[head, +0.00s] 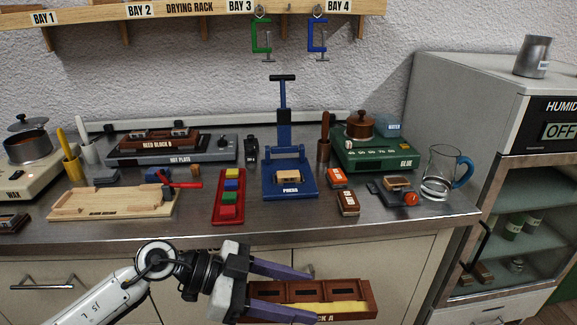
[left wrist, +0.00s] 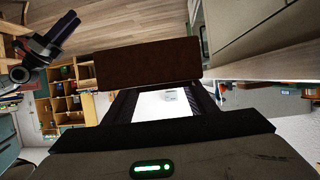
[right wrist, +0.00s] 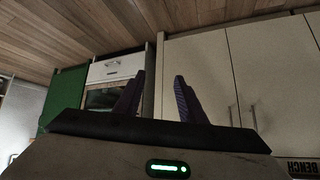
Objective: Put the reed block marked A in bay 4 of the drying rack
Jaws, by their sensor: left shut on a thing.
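The reed block A (head: 318,303) is a long reddish-brown block with square openings and a yellow strip along its front. Its label is partly covered, with only the end "CK A" readable. My left gripper (head: 285,292) is shut on its left end and holds it in front of the bench. In the left wrist view the block (left wrist: 148,62) is a plain brown slab across the fingers. The drying rack (head: 190,14) is the wooden shelf on the wall, with the bay 4 label (head: 338,5) at its right. Its upper part is out of frame. My right gripper (right wrist: 156,98) is open and empty, facing cabinet fronts.
A green clamp (head: 262,38) and a blue clamp (head: 317,38) hang below the rack near bays 3 and 4. The blue press (head: 290,175) stands tall beneath. Reed block B (head: 160,143) lies on the hot plate (head: 180,158). A glass jug (head: 438,172) stands at the bench's right.

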